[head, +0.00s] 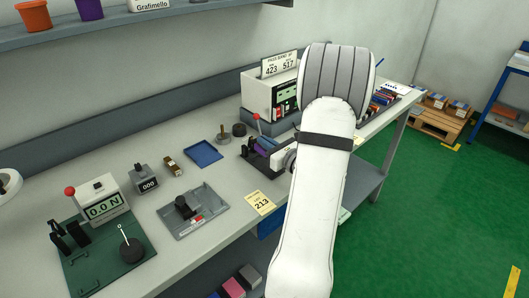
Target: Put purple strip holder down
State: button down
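My white arm reaches over the bench and hides much of this spot. A pale part of my arm's end (282,157) shows just right of the purple piece. My fingertips cannot be made out, so whether they are open or shut is unclear.
A green-based force gauge reading 0.0 N (103,208), a grey fixture (193,212), a blue tray (205,154) and a yellow 213 card (261,203) lie on the bench. A white display box (268,92) stands behind. A shelf (120,25) runs above.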

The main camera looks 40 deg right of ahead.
jog(key=shift+a+f, duration=0.1)
jog(key=shift+f, duration=1.8)
jog(key=shift+f, duration=0.2)
jog(key=c, duration=1.6)
grip_release()
jog(key=shift+c, duration=0.2)
jog(key=shift+r, duration=0.15)
